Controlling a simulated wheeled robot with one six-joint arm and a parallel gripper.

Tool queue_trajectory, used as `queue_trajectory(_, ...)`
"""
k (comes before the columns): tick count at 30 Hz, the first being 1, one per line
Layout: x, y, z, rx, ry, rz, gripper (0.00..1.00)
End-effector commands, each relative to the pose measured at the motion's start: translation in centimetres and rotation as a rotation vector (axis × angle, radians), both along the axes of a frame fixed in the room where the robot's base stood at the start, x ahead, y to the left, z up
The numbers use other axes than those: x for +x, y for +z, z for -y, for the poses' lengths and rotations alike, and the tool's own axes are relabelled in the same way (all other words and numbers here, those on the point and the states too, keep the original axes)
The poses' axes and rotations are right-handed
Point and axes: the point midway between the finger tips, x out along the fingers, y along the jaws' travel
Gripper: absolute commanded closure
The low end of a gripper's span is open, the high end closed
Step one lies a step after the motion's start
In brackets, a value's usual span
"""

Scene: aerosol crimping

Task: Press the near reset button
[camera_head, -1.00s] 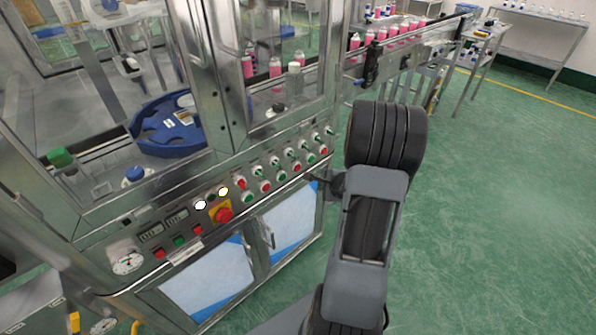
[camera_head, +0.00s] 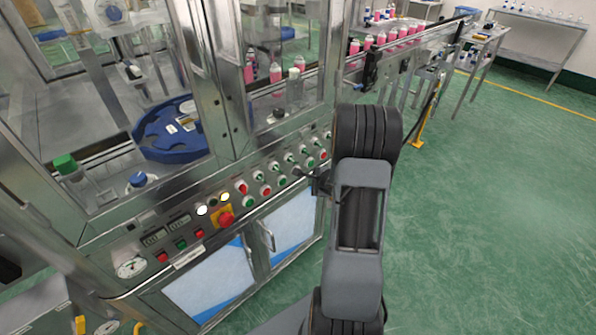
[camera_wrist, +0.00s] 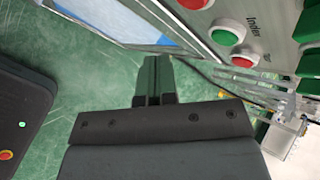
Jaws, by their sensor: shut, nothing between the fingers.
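The control panel (camera_head: 215,215) runs along the front of the metal machine, with rows of red and green buttons and green switches. A red mushroom button (camera_head: 225,219) sits on a yellow plate. I cannot tell which one is the near reset button. My gripper (camera_head: 303,173) is shut and empty, close to the panel's right part in the head view; contact cannot be told. In the wrist view my gripper's fingers (camera_wrist: 157,65) are together, pointing at the floor beside the panel. A green button (camera_wrist: 224,38) and a red button (camera_wrist: 242,62) show to their upper right.
Below the panel are cabinet doors (camera_head: 213,283) with a protruding handle (camera_head: 268,236). A conveyor (camera_head: 415,45) with pink cans extends from the machine at the back right. Green floor (camera_head: 480,220) on the right is clear.

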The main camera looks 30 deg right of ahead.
Motion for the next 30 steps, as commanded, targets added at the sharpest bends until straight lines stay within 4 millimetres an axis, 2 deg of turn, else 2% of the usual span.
queue_trajectory(6,2.1,-0.1,-0.4,-0.001,0.002,0.0,1.0)
queue_trajectory(12,3.1,0.0,-0.6,0.0,0.001,0.0,1.0)
queue_trajectory(30,3.4,0.0,-0.6,0.0,0.001,0.0,1.0)
